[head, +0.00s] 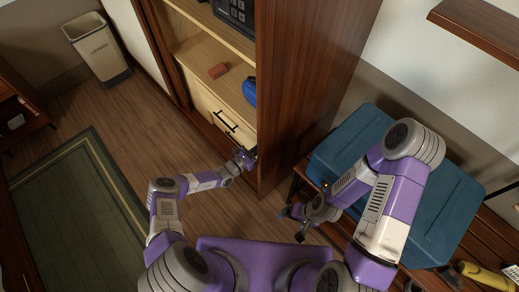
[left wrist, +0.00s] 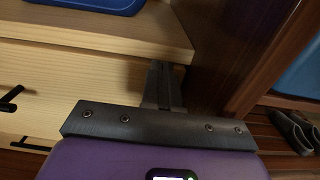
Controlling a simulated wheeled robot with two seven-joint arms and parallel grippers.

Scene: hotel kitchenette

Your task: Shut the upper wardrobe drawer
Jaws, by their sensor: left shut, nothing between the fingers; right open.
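The pale wooden wardrobe drawers (head: 205,103) sit low in the open wardrobe, with black bar handles. The upper drawer's front (left wrist: 70,68) shows under the shelf edge in the left wrist view, its handle (left wrist: 12,97) at the far left. It looks shut or nearly so; I cannot tell if a small gap is left. My left gripper (head: 247,159) is at the right end of the drawer fronts; in the left wrist view its fingers (left wrist: 163,86) are together and empty. I cannot tell if they touch the drawer. My right gripper (head: 290,224) is open and empty, beside the wooden bench.
The wardrobe's dark side panel (head: 300,85) stands right of my left gripper. A teal suitcase (head: 340,140) is on the bench. A bin (head: 98,52) and green rug (head: 75,205) are left.

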